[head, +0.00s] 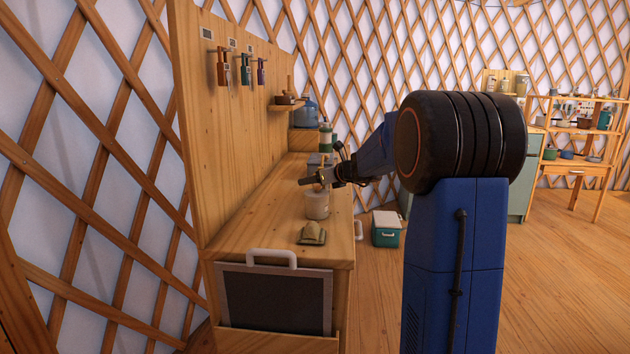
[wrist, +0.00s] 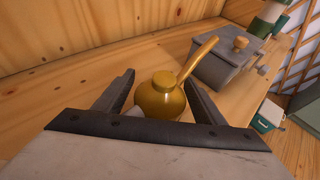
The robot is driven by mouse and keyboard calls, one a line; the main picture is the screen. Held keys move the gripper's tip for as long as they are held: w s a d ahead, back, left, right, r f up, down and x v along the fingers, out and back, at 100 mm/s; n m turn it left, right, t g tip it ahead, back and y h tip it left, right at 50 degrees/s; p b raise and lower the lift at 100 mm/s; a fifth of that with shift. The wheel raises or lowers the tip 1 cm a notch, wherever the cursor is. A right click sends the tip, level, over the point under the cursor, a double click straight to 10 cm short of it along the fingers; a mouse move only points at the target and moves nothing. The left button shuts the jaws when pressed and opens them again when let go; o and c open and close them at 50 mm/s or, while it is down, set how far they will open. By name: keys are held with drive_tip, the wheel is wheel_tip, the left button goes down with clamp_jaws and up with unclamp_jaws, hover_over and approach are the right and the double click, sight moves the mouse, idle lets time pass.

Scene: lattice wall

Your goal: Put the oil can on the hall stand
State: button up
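The oil can (wrist: 162,97) is brass-coloured with a round body and a long spout slanting up to the right. In the wrist view it sits between the two dark fingers of my gripper (wrist: 160,92), with a visible gap at the left finger. My gripper is open around it. In the head view my gripper (head: 318,180) is low over the wooden bench, above a pale cup (head: 317,205); the can is mostly hidden there. A shelved wooden stand with a drawer (head: 577,168) is at the far right; I cannot tell if it is the hall stand.
A grey lidded box (wrist: 228,66) stands beyond the can. A blue kettle (head: 306,112) is at the bench's far end. A green cooler (head: 386,229) sits on the floor. The floor at right is clear.

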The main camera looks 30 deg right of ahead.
drive_tip(key=shift+r, duration=0.15)
drive_tip(key=v, duration=1)
drive_tip(key=shift+s+r, duration=0.2)
drive_tip(key=shift+s, duration=0.1)
drive_tip(key=shift+s+d+r, duration=0.15)
drive_tip(key=shift+s+r, duration=0.1)
drive_tip(key=shift+s, duration=0.4)
